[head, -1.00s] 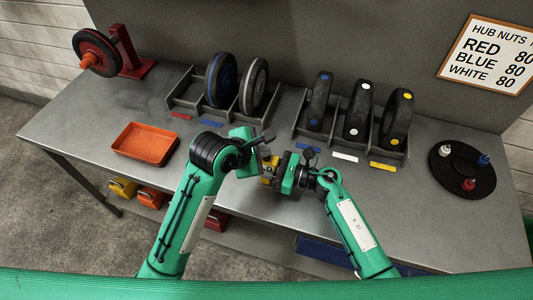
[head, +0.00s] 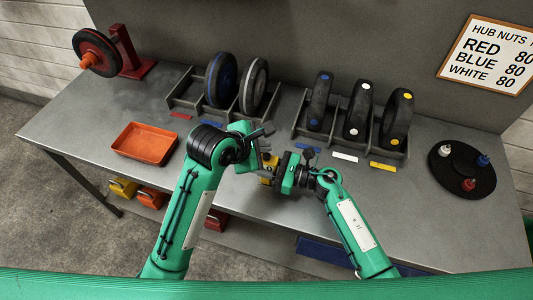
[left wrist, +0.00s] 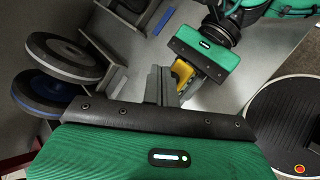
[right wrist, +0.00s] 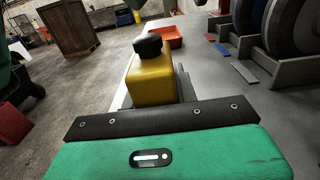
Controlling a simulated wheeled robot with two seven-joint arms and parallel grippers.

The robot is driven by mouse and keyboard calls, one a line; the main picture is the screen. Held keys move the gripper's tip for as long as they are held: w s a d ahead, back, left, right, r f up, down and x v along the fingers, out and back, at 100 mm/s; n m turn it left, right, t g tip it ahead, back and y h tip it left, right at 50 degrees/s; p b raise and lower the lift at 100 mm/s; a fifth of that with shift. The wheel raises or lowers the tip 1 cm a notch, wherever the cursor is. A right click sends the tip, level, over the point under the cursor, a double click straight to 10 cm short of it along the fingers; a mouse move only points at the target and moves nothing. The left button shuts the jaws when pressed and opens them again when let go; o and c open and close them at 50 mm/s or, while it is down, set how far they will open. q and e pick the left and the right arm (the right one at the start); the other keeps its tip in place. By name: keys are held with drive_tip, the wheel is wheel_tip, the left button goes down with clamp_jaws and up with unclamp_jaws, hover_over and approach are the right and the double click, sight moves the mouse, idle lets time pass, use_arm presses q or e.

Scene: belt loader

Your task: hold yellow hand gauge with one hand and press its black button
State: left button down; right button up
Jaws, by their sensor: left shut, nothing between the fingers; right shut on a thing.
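The yellow hand gauge (right wrist: 152,82) fills the middle of the right wrist view, upright between the fingers of my right gripper (head: 277,174). Its black button (right wrist: 148,46) sits on top and is uncovered there. In the head view a small part of the gauge (head: 267,181) shows between the two grippers. My left gripper (head: 270,159) is shut and empty, just above and left of the gauge. In the left wrist view its closed fingers (left wrist: 160,84) are beside the yellow gauge (left wrist: 182,73), partly overlapping it; I cannot tell whether they touch.
An orange tray (head: 146,144) lies on the table at left. Wheels stand in racks (head: 228,112) behind the grippers. A black round plate (head: 450,181) with several hub nuts is at right. The bench (head: 100,126) is clear around the tray.

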use_arm(q)
drive_tip(key=shift+r, duration=2.4)
use_arm(e)
drive_tip(key=o, duration=1.1)
drive_tip(key=shift+o, duration=0.2)
drive_tip(key=shift+d, duration=0.1)
